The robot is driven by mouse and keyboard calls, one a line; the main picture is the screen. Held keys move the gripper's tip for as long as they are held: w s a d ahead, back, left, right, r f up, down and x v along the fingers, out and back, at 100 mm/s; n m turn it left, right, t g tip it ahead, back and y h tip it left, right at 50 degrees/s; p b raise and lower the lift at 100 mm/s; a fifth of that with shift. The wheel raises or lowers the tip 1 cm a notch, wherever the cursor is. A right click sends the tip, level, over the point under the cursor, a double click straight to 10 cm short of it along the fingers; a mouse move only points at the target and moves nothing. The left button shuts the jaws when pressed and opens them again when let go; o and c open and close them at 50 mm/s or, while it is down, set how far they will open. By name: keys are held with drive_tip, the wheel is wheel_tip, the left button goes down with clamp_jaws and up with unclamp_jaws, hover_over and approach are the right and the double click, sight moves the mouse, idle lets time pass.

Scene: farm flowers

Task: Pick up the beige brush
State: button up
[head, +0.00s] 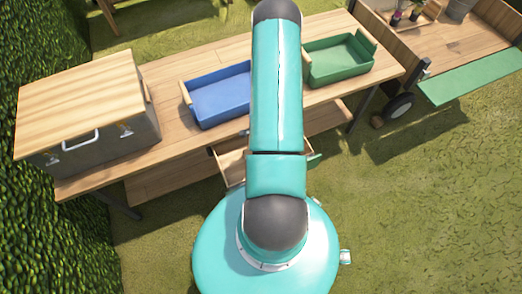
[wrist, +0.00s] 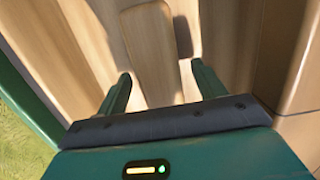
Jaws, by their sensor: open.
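In the wrist view, a beige wooden block-like piece with rounded top corners, which looks like the beige brush (wrist: 147,50), lies on a pale wooden surface. Its bristles cannot be made out. A dark patch, perhaps its shadow, lies just to its right. My gripper (wrist: 162,88) is open, its two green fingers apart, with the beige piece between and beyond them. I cannot tell whether the fingers touch it. In the head view, an open wooden drawer (head: 232,168) sits under the table, partly hidden by my arm. The brush does not show there.
The wooden table (head: 165,85) carries a grey box with a wooden lid (head: 88,110), a blue tray (head: 222,97) and a green tray (head: 338,60). A cart with a green flap (head: 470,78) stands at right. Grass is open at lower right.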

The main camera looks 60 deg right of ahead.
drive_tip(key=c, duration=1.2)
drive_tip(key=shift+r, duration=0.2)
